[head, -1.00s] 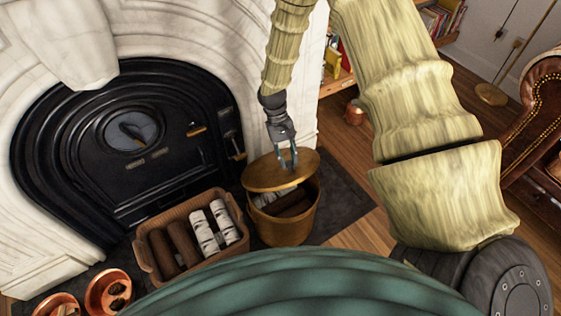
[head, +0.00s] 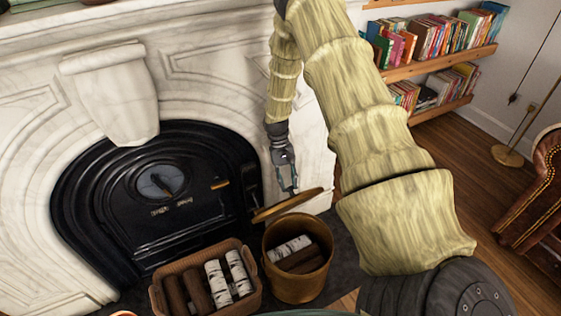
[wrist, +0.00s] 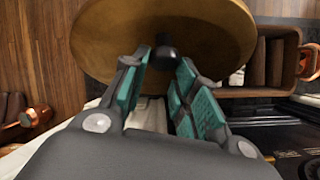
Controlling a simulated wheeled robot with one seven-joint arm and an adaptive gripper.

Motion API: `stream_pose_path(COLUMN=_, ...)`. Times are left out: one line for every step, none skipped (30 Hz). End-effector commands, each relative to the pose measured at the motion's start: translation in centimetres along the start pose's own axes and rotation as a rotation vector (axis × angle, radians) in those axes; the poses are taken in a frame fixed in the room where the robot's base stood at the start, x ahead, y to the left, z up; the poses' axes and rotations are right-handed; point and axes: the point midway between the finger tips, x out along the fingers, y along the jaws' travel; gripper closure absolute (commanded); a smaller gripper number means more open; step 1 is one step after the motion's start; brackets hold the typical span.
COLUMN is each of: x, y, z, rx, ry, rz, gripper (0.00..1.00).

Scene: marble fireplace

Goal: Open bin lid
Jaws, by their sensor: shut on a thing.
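The brass-coloured bin (head: 297,290) stands on the dark hearth mat, and its mouth shows birch and brown logs inside. Its round lid (head: 287,206) is off the mouth, tilted, above the bin's back left side. My gripper (head: 291,188) is above the lid, pointing down. In the wrist view the lid (wrist: 110,35) fills the top middle, with its dark knob (wrist: 166,52) between the teal pads of my gripper (wrist: 162,75). The gripper is shut on this knob. The exact pad contact is partly hidden.
A wicker basket of logs (head: 252,300) stands just left of the bin. The black fireplace (head: 140,215) and marble surround (head: 215,70) are close behind. Bookshelves (head: 425,65) and a leather armchair (head: 535,195) are to the right, with open wood floor (head: 465,165) between.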

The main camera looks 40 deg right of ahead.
Motion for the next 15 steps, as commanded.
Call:
stream_pose_path(x=0.14, y=-0.14, z=-0.24, rx=0.002, ry=0.005, rz=-0.005, gripper=1.0)
stream_pose_path(x=0.16, y=-0.07, z=-0.25, rx=0.003, ry=0.004, rz=-0.006, gripper=1.0)
stream_pose_path(x=0.17, y=-0.03, z=-0.26, rx=0.004, ry=0.004, rz=-0.006, gripper=1.0)
stream_pose_path(x=0.18, y=-0.02, z=-0.26, rx=0.004, ry=0.004, rz=-0.006, gripper=1.0)
stream_pose_path(x=0.19, y=-0.02, z=-0.26, rx=0.004, ry=0.004, rz=-0.006, gripper=1.0)
stream_pose_path(x=0.19, y=-0.08, z=-0.27, rx=0.003, ry=0.004, rz=-0.006, gripper=1.0)
stream_pose_path(x=0.19, y=-0.1, z=-0.27, rx=0.003, ry=0.004, rz=-0.006, gripper=1.0)
stream_pose_path(x=0.19, y=-0.12, z=-0.27, rx=0.002, ry=0.004, rz=-0.006, gripper=1.0)
stream_pose_path(x=0.2, y=-0.12, z=-0.26, rx=0.002, ry=0.004, rz=-0.006, gripper=1.0)
stream_pose_path(x=0.21, y=-0.13, z=-0.26, rx=0.002, ry=0.004, rz=-0.006, gripper=1.0)
stream_pose_path(x=0.22, y=-0.13, z=-0.25, rx=0.002, ry=0.004, rz=-0.006, gripper=1.0)
stream_pose_path(x=0.22, y=-0.14, z=-0.25, rx=0.002, ry=0.003, rz=-0.006, gripper=1.0)
stream_pose_path(x=0.23, y=-0.14, z=-0.25, rx=0.002, ry=0.003, rz=-0.006, gripper=0.68)
stream_pose_path(x=0.24, y=-0.13, z=-0.24, rx=0.002, ry=0.003, rz=-0.006, gripper=0.62)
stream_pose_path(x=0.23, y=-0.13, z=-0.23, rx=0.002, ry=0.003, rz=-0.005, gripper=0.55)
